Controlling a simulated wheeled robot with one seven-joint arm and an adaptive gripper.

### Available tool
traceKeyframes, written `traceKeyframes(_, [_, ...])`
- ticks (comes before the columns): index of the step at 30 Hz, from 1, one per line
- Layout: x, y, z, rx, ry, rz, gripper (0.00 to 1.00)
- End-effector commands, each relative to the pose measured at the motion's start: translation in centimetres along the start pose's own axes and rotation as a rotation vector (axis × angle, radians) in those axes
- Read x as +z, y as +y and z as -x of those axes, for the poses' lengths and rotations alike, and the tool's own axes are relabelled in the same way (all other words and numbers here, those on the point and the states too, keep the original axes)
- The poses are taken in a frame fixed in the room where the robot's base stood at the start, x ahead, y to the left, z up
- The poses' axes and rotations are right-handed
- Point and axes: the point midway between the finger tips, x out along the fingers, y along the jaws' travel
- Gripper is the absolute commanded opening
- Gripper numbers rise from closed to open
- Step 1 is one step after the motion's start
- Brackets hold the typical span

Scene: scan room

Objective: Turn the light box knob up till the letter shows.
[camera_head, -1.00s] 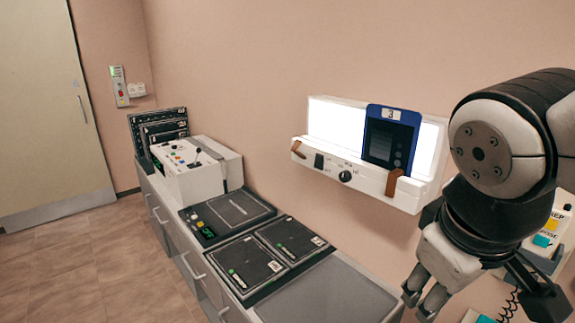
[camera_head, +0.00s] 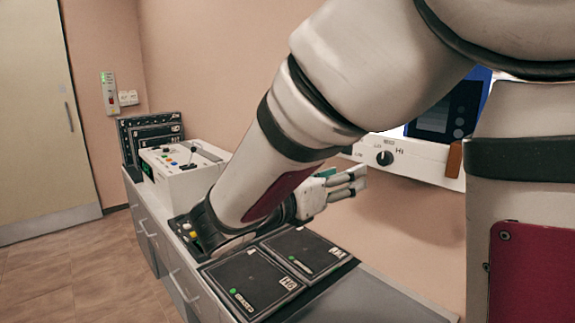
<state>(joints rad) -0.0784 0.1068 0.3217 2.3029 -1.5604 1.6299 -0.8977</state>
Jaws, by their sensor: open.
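The light box (camera_head: 420,160) is on the wall at the right, largely hidden behind my arm. Its dark round knob (camera_head: 384,158) shows on the front panel, with small markings around it, one reading HI. A film in a blue frame (camera_head: 440,118) is on the lit panel, partly covered by my arm; I can make out no letter on it. My gripper (camera_head: 358,181) is open and empty, its fingers pointing right, a little below and left of the knob in the picture. It appears apart from the knob; the depth between them is hard to tell.
A counter below carries dark cassettes (camera_head: 250,283) and a white control console (camera_head: 180,180) with buttons and a lever. More dark panels (camera_head: 150,130) stand behind the console. A brown clip (camera_head: 454,160) is on the light box front. The floor at left is clear.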

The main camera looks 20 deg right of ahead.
Motion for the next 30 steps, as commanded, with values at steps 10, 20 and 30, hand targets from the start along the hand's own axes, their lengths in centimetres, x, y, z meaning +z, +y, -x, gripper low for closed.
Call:
traceKeyframes(10, [0.0,-0.3,-6.2,-0.008,0.004,-0.003,0.48])
traceKeyframes(20, [-0.1,-0.2,-11.7,-0.004,0.003,-0.003,0.48])
traceKeyframes(30, [0.0,-0.2,-13.2,-0.002,0.003,-0.003,0.48])
